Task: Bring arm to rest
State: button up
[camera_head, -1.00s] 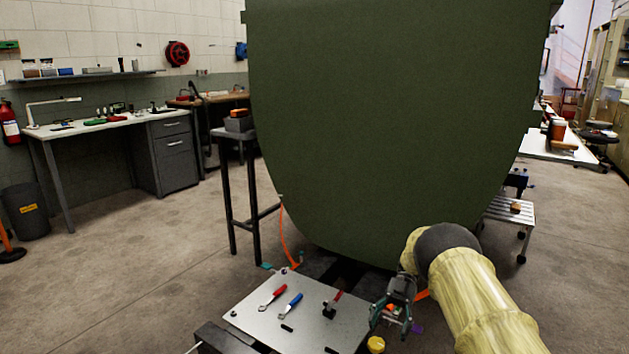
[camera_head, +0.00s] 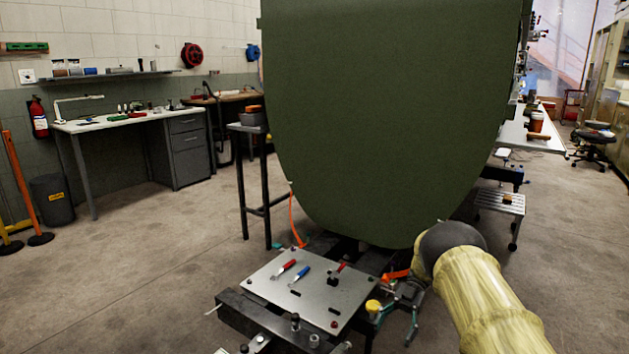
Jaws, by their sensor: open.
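My arm (camera_head: 477,295), in a pale yellow cover with a dark joint, reaches in from the lower right. My gripper (camera_head: 396,326) is low at the right edge of the metal tray plate (camera_head: 262,283), its fingers apart and pointing down. I see nothing between the fingers. On the plate lie a red-handled tool (camera_head: 286,268), a blue-handled tool (camera_head: 300,274) and another red-handled tool (camera_head: 336,274) with a dark block. A yellow knob (camera_head: 373,306) is just left of the gripper.
A large dark green fuselage panel (camera_head: 395,120) stands directly ahead, with an orange strap (camera_head: 296,222) at its lower left. A black stand (camera_head: 254,190) is left of it. A small step stool (camera_head: 500,203) is at the right. Open floor (camera_head: 150,270) lies to the left.

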jog(key=s+a+f+m+t+y, duration=0.4)
jog(key=a+f+m+t+y, duration=0.2)
jog(key=a+f+m+t, duration=0.65)
jog(key=s+d+f+m+t+h, duration=0.65)
jog(key=s+f+m, duration=0.25)
jog(key=s+m, duration=0.15)
jog(key=s+d+m+g+h, duration=0.3)
jog(key=s+g+h, duration=0.1)
jog(key=s, duration=1.2)
jog(key=s+d+m+g+h, duration=0.3)
jog(key=s+g+h, duration=0.1)
jog(key=s, duration=1.2)
notch_tip(320, 180, down, 10)
jog(key=s+b, duration=0.1)
jog(key=b, duration=0.9)
notch_tip(320, 180, up, 35)
jog(key=p, duration=3.4)
jog(key=shift+d+p, duration=0.25)
jog(key=shift+p, duration=0.05)
